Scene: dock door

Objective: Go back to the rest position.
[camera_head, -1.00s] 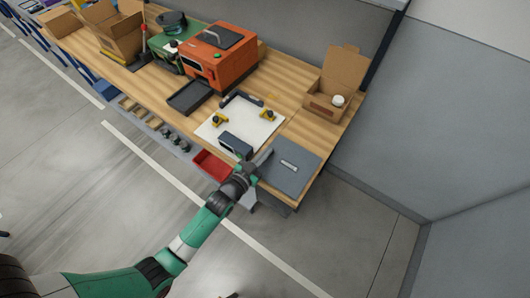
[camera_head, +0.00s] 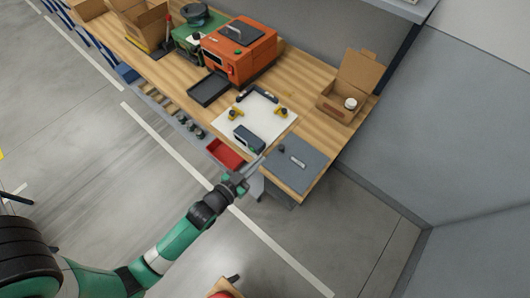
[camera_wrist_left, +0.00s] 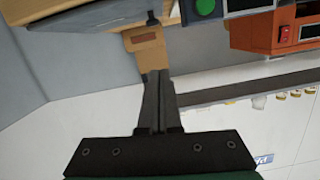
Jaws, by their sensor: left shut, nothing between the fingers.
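My left arm comes in from the lower left in the head view. Its left gripper (camera_head: 262,161) is shut and empty, by the front edge of the workbench (camera_head: 330,131), close to the grey plate (camera_head: 297,163) and the red tray (camera_head: 225,153). In the left wrist view the two dark fingers (camera_wrist_left: 157,78) lie together with nothing between them. My right gripper is in neither view.
A white board (camera_head: 265,128) with yellow-and-black clamps, an orange machine (camera_head: 238,55) and an open cardboard box (camera_head: 347,92) are on the bench. A grey wall (camera_head: 460,120) stands to the right. Open floor (camera_head: 120,190) lies in front.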

